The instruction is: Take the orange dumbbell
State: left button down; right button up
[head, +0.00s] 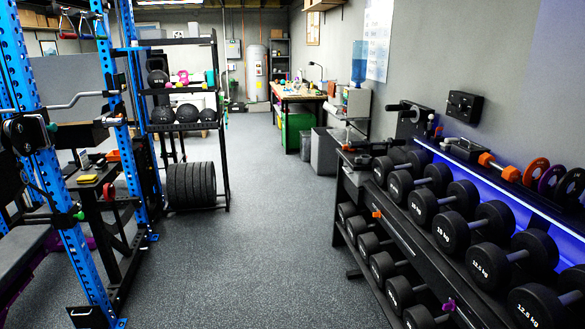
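A small dumbbell with orange ends, which looks like the orange dumbbell (511,174), lies on the top ledge of the dumbbell rack at the right. A dark handle seems to join its two ends. It sits behind the row of large black dumbbells and left of some upright coloured plates. Neither of my grippers is in the head view.
The black dumbbell rack (352,190) runs along the right wall, with black dumbbells (451,232) on two tiers. Upright orange, purple and black plates (536,172) stand at its right end. A blue power rack (62,190) stands left. The grey floor (262,220) between is clear.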

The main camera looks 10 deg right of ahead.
aim_at(509, 173)
jog(key=i+z, duration=0.2)
jog(key=i, duration=0.35)
jog(key=i+j+z, duration=0.15)
jog(key=i, duration=0.45)
jog(key=i+z, duration=0.2)
jog(key=i, duration=0.35)
jog(key=i+j+z, duration=0.15)
jog(key=i+j, duration=0.15)
jog(key=i, duration=0.25)
